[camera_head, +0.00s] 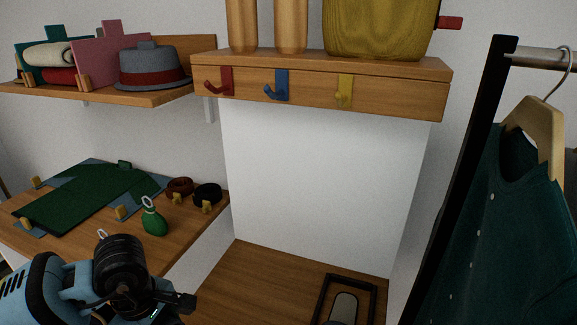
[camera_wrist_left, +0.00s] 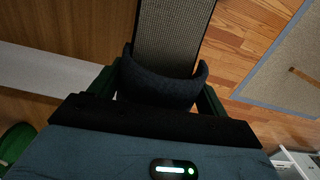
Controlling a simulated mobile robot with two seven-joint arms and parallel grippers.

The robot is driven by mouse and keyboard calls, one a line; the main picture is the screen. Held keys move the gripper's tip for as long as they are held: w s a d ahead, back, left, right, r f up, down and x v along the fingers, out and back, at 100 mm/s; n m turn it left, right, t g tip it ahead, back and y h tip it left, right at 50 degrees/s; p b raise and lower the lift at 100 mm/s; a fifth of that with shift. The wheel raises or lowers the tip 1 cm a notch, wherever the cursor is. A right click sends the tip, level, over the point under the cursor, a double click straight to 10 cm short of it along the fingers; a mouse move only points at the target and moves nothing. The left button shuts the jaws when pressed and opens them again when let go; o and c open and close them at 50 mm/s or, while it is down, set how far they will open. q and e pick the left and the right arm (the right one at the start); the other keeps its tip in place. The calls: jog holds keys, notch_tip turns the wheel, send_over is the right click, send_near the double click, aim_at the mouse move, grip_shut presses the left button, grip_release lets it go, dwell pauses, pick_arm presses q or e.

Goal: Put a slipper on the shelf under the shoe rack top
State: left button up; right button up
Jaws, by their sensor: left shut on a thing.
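In the left wrist view my left gripper (camera_wrist_left: 163,84) is shut on a slipper (camera_wrist_left: 168,88). The slipper has a dark blue band and a long grey textured sole (camera_wrist_left: 172,30) that runs away from the gripper and out of the top of the view. A finger sits on each side of the dark band. My right gripper is not in view. I cannot clearly identify the shoe rack or its lower shelf.
In the head view a black frame (camera_head: 373,300) with a grey rounded thing (camera_head: 343,308) inside is cut off at the bottom. A hook board (camera_head: 312,92) hangs above a white panel. A desk (camera_head: 190,236) holds green clothing (camera_head: 85,195). A dark shirt (camera_head: 505,230) hangs right.

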pick_arm(q)
jog(key=r+m, duration=0.2)
jog(key=m, duration=0.1)
jog(key=s+d+r+m+p, duration=0.1)
jog(key=m, duration=0.3)
jog(key=s+r+m+p, duration=0.1)
jog(key=r+m, duration=0.1)
jog(key=m, duration=0.1)
jog(key=shift+s+d+r+m, duration=0.15)
jog(key=shift+d+r+m, duration=0.15)
jog(key=shift+d, duration=0.05)
jog(key=m, duration=0.1)
jog(key=r+m, duration=0.1)
jog(key=s+m, duration=0.1)
jog(key=m, duration=0.1)
jog(key=shift+d+r, duration=0.2)
jog(key=shift+d, duration=0.05)
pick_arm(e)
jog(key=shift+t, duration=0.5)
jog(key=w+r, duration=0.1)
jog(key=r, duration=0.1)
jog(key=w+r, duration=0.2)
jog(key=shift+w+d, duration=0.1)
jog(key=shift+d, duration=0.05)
